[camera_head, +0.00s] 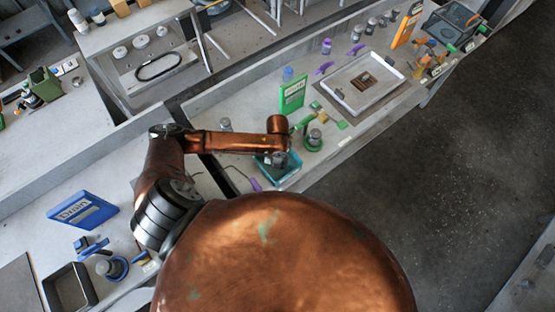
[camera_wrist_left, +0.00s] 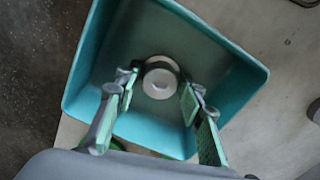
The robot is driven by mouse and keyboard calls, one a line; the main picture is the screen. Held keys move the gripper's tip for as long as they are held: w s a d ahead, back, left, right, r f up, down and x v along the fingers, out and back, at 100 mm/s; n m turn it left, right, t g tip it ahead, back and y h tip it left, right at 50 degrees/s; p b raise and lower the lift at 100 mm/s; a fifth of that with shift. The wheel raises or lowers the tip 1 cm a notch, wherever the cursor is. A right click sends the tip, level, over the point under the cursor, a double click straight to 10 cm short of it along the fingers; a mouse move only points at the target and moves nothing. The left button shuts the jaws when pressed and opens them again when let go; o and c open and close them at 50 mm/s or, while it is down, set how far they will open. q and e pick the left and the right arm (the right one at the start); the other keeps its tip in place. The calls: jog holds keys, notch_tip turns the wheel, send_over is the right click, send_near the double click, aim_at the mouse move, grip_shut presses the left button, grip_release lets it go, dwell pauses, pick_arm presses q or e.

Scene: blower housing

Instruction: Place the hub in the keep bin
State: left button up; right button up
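A round pale grey part, which looks like the hub (camera_wrist_left: 160,80), is inside a teal bin (camera_wrist_left: 222,42) in the left wrist view. The same teal bin (camera_head: 292,172) stands on the bench below my left arm in the head view; no label on it is readable. My left gripper (camera_wrist_left: 160,92) points down into the bin, its green-padded fingers apart on either side of the hub with small gaps visible. In the head view my left gripper (camera_head: 278,159) is small and partly hidden by the arm. My right gripper is not in view.
A green box (camera_head: 292,94) and a green-based stand (camera_head: 314,140) are near the bin. A white tray (camera_head: 363,84) lies further right. Open floor lies right.

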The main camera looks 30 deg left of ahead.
aim_at(277, 160)
pick_arm(q)
jog(key=shift+o, duration=0.8)
jog(key=shift+r, duration=0.1)
notch_tip(277, 160, up, 12)
dwell(0.3)
